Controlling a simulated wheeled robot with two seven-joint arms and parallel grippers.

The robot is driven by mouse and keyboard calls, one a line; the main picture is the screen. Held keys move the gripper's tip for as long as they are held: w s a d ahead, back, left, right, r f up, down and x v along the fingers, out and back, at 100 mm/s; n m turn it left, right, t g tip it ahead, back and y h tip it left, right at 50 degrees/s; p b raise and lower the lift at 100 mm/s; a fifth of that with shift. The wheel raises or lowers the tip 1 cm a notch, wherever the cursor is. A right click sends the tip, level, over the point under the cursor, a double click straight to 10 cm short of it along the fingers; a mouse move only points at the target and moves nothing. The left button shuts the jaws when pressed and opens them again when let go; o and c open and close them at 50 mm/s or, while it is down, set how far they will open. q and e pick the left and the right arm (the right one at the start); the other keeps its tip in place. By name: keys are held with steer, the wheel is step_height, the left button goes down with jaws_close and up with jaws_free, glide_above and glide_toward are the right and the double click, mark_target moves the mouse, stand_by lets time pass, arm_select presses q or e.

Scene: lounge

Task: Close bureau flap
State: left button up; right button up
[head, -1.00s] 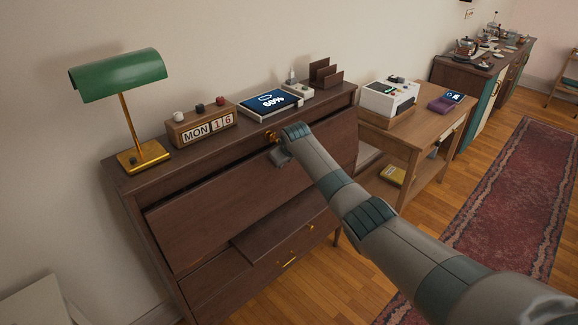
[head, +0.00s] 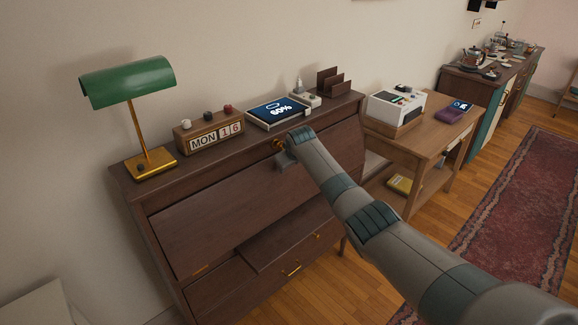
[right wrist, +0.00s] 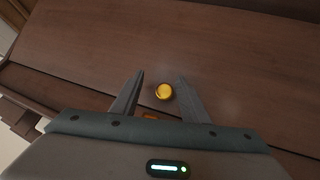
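The dark brown bureau flap (head: 225,215) fills the bureau's upper front and looks nearly upright, its top edge near the body; I cannot tell whether it is fully shut. My right gripper (head: 284,158) is at the flap's upper part, beside a brass knob (head: 279,144). In the right wrist view, a round brass knob (right wrist: 164,91) shows between the two spread fingers of my right gripper (right wrist: 160,77), with a gap to the left finger. The flap (right wrist: 200,45) fills much of that view. My arm hides part of the flap's right side. My left gripper is out of view.
On the bureau top stand a green lamp (head: 128,82), a calendar block (head: 209,136), a tablet (head: 277,112) and a letter rack (head: 334,82). A lower drawer with a brass handle (head: 291,270) sits below. A side table (head: 433,139) stands right; a rug (head: 520,210) lies beyond.

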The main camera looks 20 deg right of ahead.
steer(key=shift+f, duration=0.25)
steer(key=shift+a+r, duration=0.1)
steer(key=b+v, duration=0.3)
steer(key=v, duration=1.4)
steer(key=shift+r, duration=0.3)
steer(key=shift+s, duration=0.1)
